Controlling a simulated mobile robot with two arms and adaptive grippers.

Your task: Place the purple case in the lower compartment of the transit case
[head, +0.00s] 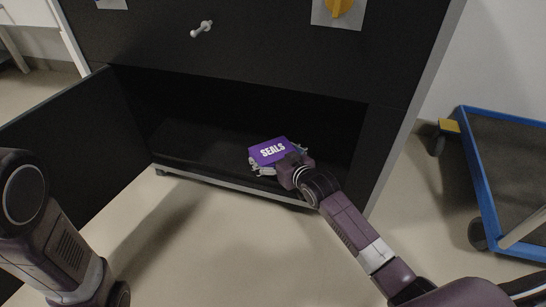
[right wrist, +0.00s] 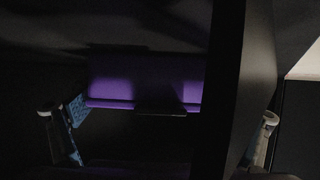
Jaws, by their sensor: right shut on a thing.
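The purple case (head: 271,151), lettered "SEALS", is inside the lower compartment (head: 200,145) of the black transit case (head: 240,55), near its front edge and right of the middle. My right gripper (head: 278,163) reaches in from the front right and is shut on the case, with grey finger parts at its sides. Whether the case rests on the compartment floor is unclear. In the dark right wrist view the purple case (right wrist: 145,80) shows beyond the fingers, and a dark upright panel covers part of the right side. My left arm is at the left; its gripper is out of frame.
The compartment's door (head: 70,145) stands open at the left. A metal sill (head: 225,184) runs along the compartment's front edge. A blue-edged cart (head: 480,185) stands at the right. The compartment's left part is bare.

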